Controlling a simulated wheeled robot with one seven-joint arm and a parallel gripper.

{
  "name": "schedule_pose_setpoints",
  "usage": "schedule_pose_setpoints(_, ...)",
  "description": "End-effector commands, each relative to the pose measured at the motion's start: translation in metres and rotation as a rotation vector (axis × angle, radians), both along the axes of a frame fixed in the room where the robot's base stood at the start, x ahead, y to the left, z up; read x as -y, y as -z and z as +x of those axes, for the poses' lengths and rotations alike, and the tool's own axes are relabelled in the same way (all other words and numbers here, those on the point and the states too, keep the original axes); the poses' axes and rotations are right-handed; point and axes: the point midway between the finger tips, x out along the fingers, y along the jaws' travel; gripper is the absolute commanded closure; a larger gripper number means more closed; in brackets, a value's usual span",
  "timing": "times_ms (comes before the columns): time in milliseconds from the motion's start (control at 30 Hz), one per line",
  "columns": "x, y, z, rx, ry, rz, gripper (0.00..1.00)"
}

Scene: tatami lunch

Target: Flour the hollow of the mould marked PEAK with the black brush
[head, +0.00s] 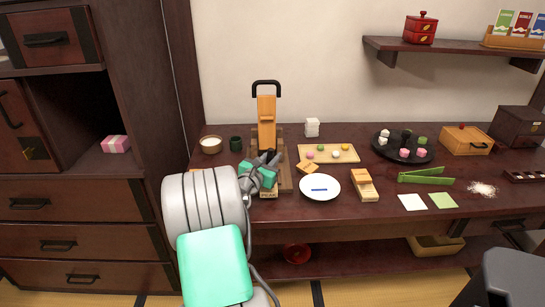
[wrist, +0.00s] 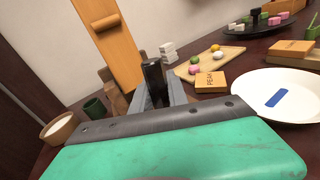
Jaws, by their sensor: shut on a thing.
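My gripper (head: 264,170) is at the wooden stand on the table, left of the white plate. In the wrist view its grey fingers (wrist: 158,95) are shut on a black upright piece, which looks like the handle of the black brush (wrist: 153,76). Its bristles are hidden.
A tall orange board with a black handle (head: 266,108) rises from the stand. A bowl of white powder (head: 210,145) and a dark green cup (head: 235,143) stand left. The white plate (head: 320,194), another wooden mould (head: 364,186) and a sweets board (head: 343,153) lie right.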

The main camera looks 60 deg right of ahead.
Motion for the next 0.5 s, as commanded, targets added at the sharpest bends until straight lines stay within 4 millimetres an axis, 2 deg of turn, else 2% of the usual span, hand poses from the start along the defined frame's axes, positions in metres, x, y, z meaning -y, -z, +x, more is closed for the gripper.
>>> schedule_pose_setpoints(500,0.0001,0.0075,0.0002,0.001,0.000,0.000,1.00)
